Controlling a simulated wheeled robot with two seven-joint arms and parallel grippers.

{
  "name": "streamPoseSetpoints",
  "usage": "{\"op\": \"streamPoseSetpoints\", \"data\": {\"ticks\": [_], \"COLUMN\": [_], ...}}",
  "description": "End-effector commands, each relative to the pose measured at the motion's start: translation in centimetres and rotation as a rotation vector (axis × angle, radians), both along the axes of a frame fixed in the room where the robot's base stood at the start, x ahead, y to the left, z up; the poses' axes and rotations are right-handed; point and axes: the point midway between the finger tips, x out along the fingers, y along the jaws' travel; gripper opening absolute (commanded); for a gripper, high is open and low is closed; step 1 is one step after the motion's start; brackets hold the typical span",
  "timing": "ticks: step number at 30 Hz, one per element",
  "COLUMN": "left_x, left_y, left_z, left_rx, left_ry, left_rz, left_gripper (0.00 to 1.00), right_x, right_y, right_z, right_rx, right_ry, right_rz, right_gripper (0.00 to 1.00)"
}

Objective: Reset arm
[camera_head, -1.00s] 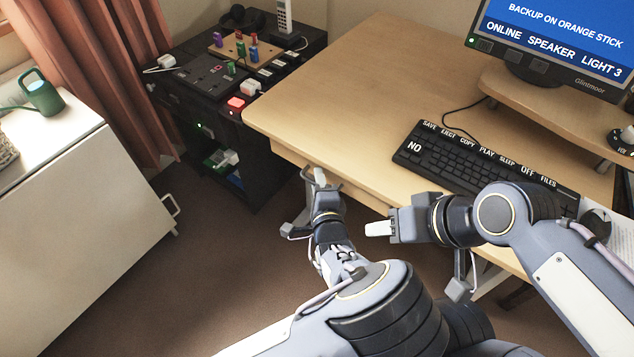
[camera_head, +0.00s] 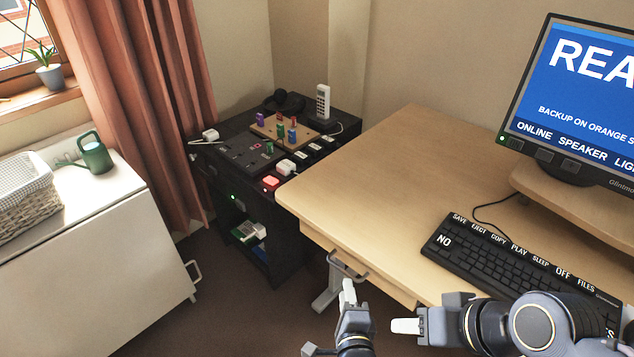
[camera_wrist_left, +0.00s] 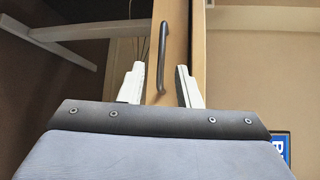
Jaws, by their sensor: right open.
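My left gripper (camera_head: 348,294) is at the lower middle of the head view, just below the dark drawer handle (camera_head: 347,266) on the desk's front. In the left wrist view its two pale fingers (camera_wrist_left: 160,84) are spread apart, with the handle (camera_wrist_left: 162,56) showing beyond and between them. Nothing is seen held in it. My right gripper (camera_head: 404,326) is beside it to the right, in front of the desk edge, pointing left. It is open, and nothing shows in it.
The wooden desk (camera_head: 390,190) carries a black keyboard (camera_head: 500,262) and a monitor (camera_head: 580,100). A black cabinet (camera_head: 270,235) with pegs and switches stands behind left. A white cabinet (camera_head: 90,270) with a green watering can (camera_head: 95,157) is at the left. Floor between is clear.

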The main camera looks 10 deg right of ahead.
Motion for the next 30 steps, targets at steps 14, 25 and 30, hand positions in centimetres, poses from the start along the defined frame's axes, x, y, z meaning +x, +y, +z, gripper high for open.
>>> {"op": "streamPoseSetpoints", "data": {"ticks": [14,25,30], "left_x": [2.3,0.5,-3.0], "left_y": [3.6,14.0,21.0], "left_z": [2.3,12.6,16.3], "left_rx": [-0.634,-1.349,-1.547], "left_ry": [0.612,1.097,1.177], "left_rz": [0.180,0.365,0.474], "left_gripper": [0.30,0.30,0.30], "right_x": [0.0,0.0,0.0], "right_y": [0.0,0.0,0.0], "right_z": [0.0,0.0,0.0], "right_rx": [0.000,0.000,0.000], "right_ry": [0.000,0.000,0.000], "right_rz": [0.000,0.000,0.000], "right_gripper": [0.48,0.48,0.48]}}
